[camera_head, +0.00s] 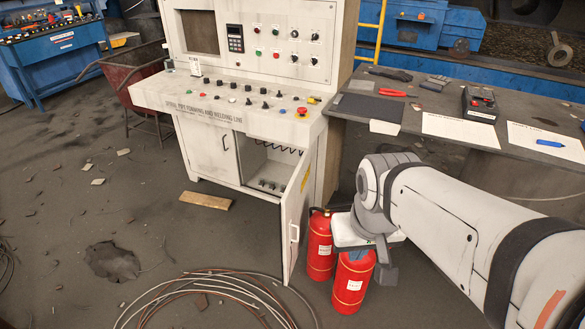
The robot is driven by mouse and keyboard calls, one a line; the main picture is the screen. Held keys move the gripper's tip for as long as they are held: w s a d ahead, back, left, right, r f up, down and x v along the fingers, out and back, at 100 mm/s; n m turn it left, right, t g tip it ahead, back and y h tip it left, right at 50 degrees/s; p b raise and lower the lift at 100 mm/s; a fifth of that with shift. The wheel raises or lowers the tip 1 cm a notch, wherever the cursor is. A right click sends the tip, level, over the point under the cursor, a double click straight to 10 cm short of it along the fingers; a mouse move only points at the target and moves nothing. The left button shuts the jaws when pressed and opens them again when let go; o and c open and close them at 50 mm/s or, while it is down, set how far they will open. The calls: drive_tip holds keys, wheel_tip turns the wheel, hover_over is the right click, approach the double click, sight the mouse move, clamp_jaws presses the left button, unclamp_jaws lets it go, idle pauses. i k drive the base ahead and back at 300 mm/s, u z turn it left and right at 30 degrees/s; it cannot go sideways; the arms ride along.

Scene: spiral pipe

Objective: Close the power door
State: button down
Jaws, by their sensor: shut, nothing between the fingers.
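The power door (296,222) is the right-hand door of the white control cabinet (212,152). It stands swung open toward me, seen almost edge-on, with a handle near its lower free edge. The open compartment (268,170) shows dark cables and small parts inside. The cabinet's left door (212,154) is shut. My gripper (386,272) is low at the right of the door, apart from it, in front of the fire extinguishers. It is shut and empty, and my wrist partly hides it.
Two red fire extinguishers (351,284) stand right of the door, partly behind my gripper. A grey table (460,88) with tools and papers is at the right. Coiled pipes (215,292) lie on the floor in front, and a wooden board (205,201) lies by the cabinet.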

sight(299, 196)
drive_tip(key=k, duration=1.3)
drive_tip(key=u, duration=0.3)
drive_tip(key=i, duration=1.05)
drive_tip(key=z, duration=0.4)
drive_tip(key=i, duration=1.05)
drive_tip(key=z, duration=0.75)
